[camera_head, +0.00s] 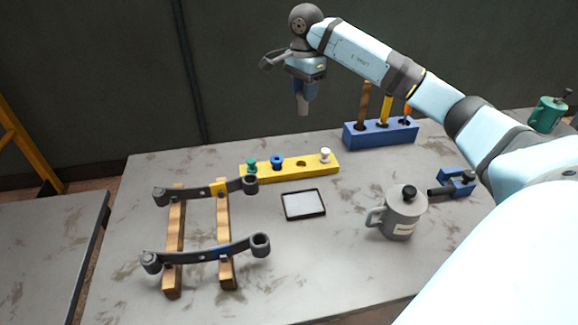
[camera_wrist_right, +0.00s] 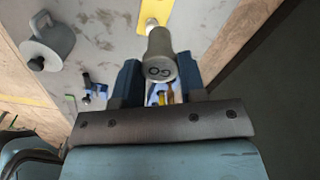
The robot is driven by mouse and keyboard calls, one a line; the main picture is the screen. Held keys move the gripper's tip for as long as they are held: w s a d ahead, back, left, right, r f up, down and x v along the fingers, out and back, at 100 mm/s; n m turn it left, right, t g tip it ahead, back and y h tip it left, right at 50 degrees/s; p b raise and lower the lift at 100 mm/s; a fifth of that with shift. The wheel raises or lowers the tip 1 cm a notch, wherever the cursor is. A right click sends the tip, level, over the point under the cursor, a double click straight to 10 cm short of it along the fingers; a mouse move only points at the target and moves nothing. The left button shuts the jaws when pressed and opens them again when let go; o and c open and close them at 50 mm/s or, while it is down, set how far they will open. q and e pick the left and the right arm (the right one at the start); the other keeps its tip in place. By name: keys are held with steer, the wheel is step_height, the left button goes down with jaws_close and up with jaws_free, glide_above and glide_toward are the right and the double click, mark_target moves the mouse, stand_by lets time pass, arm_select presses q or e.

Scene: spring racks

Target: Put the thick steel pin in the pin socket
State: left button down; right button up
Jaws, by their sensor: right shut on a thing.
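My right gripper (camera_head: 304,91) is high above the back of the table, shut on a thick grey steel pin (camera_head: 303,106) that points down from the jaws. In the right wrist view the pin (camera_wrist_right: 160,56) sits between the blue fingers (camera_wrist_right: 160,86), its round marked end facing the camera. The yellow block (camera_head: 325,167) on the table below has an empty round hole (camera_head: 301,163) between a blue peg (camera_head: 277,161) and a white peg (camera_head: 325,155). A teal peg (camera_head: 252,165) stands at its left end. The pin is well above the block, not touching it. My left gripper is not in view.
A blue block (camera_head: 365,137) with upright tools stands behind right. A grey lidded mug (camera_head: 402,214), a small blue clamp-like tool (camera_head: 462,182) and a dark-framed tray (camera_head: 303,204) are nearer. Two dark curved springs (camera_head: 205,253) lie across wooden bars (camera_head: 174,235) on the left.

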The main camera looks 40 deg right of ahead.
step_height(320, 180, down, 20)
steer(key=shift+d+r+b, duration=0.1)
steer(key=shift+b, duration=0.2)
stand_by(0.3)
steer(key=shift+f, duration=0.3)
steer(key=o, duration=0.9)
steer(key=shift+o, duration=0.2)
steer(key=shift+r, duration=0.15)
step_height(320, 180, up, 12)
steer(key=shift+r, duration=0.1)
